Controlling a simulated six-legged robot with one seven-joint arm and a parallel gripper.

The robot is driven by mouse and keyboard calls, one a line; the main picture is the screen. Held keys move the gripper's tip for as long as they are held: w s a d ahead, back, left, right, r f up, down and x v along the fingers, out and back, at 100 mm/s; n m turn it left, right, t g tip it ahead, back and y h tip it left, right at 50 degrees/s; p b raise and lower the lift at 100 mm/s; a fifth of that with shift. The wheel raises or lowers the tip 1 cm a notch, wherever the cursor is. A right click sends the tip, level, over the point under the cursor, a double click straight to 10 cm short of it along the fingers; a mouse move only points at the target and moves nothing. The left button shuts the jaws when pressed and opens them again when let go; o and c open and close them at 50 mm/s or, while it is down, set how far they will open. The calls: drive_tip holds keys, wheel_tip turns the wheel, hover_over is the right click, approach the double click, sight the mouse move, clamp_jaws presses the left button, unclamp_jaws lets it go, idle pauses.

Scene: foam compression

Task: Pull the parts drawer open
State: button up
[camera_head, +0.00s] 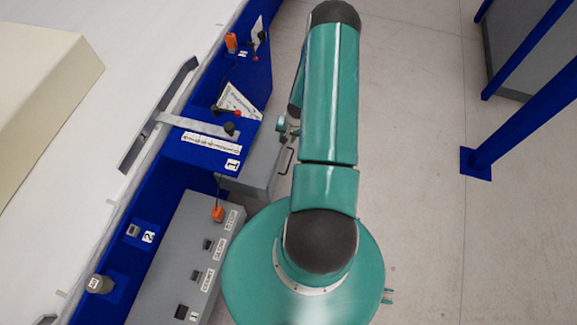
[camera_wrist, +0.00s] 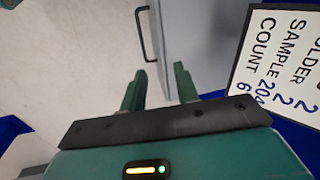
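The parts drawer (camera_head: 262,163) is a grey box beneath the blue bench, left of my arm in the head view. Its dark bar handle (camera_head: 287,156) is on the side facing the open floor. In the wrist view the grey drawer (camera_wrist: 205,35) fills the top middle, and the handle (camera_wrist: 142,35) stands out from its left side. My gripper (camera_wrist: 159,78) is open, with its two green fingers apart and nothing between them. The handle lies beyond the fingertips, apart from them. In the head view my gripper (camera_head: 289,124) is small and partly hidden by my arm.
The blue bench (camera_head: 196,150) carries a grey control panel (camera_head: 190,255), orange tags and a label plate. A white sample card (camera_wrist: 283,60) is at right in the wrist view. Blue posts (camera_head: 525,95) stand at right. The pale floor (camera_head: 425,180) between is clear.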

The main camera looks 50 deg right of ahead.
drive_tip(key=m, duration=0.1)
hover_over(288, 166)
drive_tip(key=s, duration=0.3)
wheel_tip(288, 166, down, 6)
wheel_tip(288, 166, down, 15)
drive_tip(key=w, duration=0.2)
drive_tip(key=shift+a+r, duration=0.15)
drive_tip(key=shift+a, duration=0.2)
drive_tip(key=shift+c, duration=0.4)
clamp_jaws()
